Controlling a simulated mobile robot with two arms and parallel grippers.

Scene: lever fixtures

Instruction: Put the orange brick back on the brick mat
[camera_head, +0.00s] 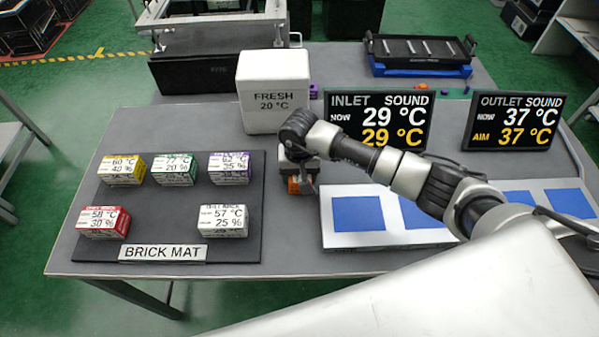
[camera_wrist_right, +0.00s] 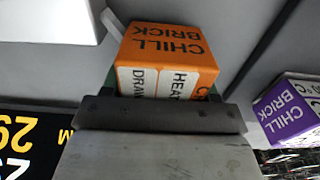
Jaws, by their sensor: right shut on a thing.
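The orange brick (camera_wrist_right: 170,50) is labelled CHILL BRICK and sits between the fingers of my right gripper. In the head view only a small part of the orange brick (camera_head: 293,186) shows below the right gripper (camera_head: 301,180), which is shut on it. They are just right of the mat's right edge; I cannot tell whether the brick touches the table. The black brick mat (camera_head: 180,225) carries yellow, green and purple bricks in its back row, and red and white bricks in front. The front row has a bare patch between those two. My left gripper is not in view.
The INLET display (camera_head: 377,120) and OUTLET display (camera_head: 513,120) stand to the right. A pale tray with blue squares (camera_head: 358,213) lies under my right arm. A black tray (camera_head: 418,52) stands at the back.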

